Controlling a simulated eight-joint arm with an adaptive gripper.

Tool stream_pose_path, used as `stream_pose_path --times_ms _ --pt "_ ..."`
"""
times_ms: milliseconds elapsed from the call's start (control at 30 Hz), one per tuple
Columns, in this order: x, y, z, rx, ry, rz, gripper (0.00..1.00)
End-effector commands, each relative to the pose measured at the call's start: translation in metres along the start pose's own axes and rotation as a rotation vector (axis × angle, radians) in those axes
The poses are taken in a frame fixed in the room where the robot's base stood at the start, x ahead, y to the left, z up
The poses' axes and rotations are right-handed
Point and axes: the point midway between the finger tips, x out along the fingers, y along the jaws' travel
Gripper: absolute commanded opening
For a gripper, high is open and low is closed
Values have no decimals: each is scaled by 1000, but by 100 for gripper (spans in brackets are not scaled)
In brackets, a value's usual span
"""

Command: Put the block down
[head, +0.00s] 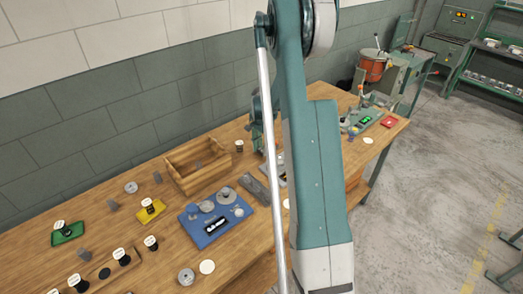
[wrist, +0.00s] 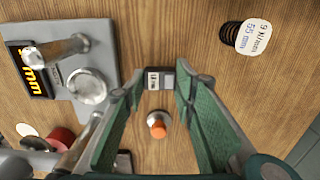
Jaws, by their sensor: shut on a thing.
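In the wrist view my gripper (wrist: 159,82) is shut on a small dark grey block (wrist: 159,74) with a white label whose print is too small to read. The block sits between the two green fingertips. Wooden table top (wrist: 200,25) shows around it; whether the block touches the wood or hangs above it, I cannot tell. A small metal piece with an orange top (wrist: 157,129) shows between my fingers, apart from the block. In the head view my arm hides the gripper and the block.
Left of my gripper is a grey device (wrist: 110,40) with metal posts and an orange-lit display. A black spring (wrist: 231,33) with a white label lies at upper right. In the head view a wooden tray (head: 180,179) and a blue board (head: 232,222) stand on the table.

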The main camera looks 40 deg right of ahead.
Motion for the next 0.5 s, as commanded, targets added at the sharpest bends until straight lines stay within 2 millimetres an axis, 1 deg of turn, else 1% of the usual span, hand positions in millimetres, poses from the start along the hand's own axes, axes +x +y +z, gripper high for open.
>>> stream_pose_path --times_ms 100,500 --pt "7 0 0 0 0 0 12" --pt "10 0 0 0 0 0 12"
